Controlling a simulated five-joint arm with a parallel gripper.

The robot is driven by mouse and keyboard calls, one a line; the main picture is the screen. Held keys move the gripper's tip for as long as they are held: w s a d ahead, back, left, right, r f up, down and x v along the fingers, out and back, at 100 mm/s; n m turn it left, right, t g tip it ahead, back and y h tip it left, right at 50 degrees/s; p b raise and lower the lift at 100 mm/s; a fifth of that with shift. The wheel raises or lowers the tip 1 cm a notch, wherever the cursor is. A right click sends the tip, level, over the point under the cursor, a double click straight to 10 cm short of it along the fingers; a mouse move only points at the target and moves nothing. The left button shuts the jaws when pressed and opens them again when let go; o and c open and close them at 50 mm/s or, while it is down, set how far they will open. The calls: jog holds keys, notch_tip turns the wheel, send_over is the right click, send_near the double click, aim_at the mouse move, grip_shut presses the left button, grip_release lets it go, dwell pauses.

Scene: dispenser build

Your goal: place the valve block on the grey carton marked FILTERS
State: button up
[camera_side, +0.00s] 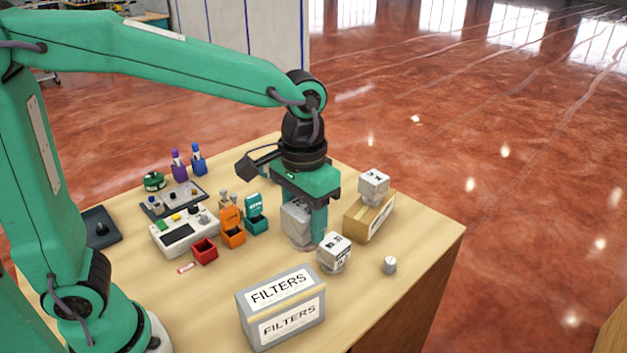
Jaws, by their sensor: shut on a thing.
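My gripper (308,232) points down over the right part of the table and is shut on a pale grey block, taken as the valve block (296,222). The fingers hide part of the block, and no marking on it can be read. Its underside is low, close to the table top; I cannot tell whether it touches. The grey carton marked FILTERS (281,307) stands upright at the front edge of the table, below and left of my gripper in the picture. Its top face is bare, with a FILTERS label on it and another on its front.
A white marked cube (334,253) stands just right of my gripper. A similar cube (374,187) sits on a brown carton (369,218) behind it. A small grey cylinder (389,265) is at right. Orange (232,228), teal (256,216) and red (205,251) bins stand left.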

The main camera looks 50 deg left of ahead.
jog(key=s+d+r, duration=0.1)
jog(key=s+d, duration=0.1)
jog(key=s, duration=0.5)
jog(key=s+d+r, duration=0.2)
jog(key=s+d, duration=0.1)
jog(key=s, duration=0.5)
jog(key=shift+d, duration=0.3)
jog(key=shift+f, duration=0.1)
send_near(280, 289)
jog(key=shift+f, duration=2.05)
jog(key=shift+f, duration=0.1)
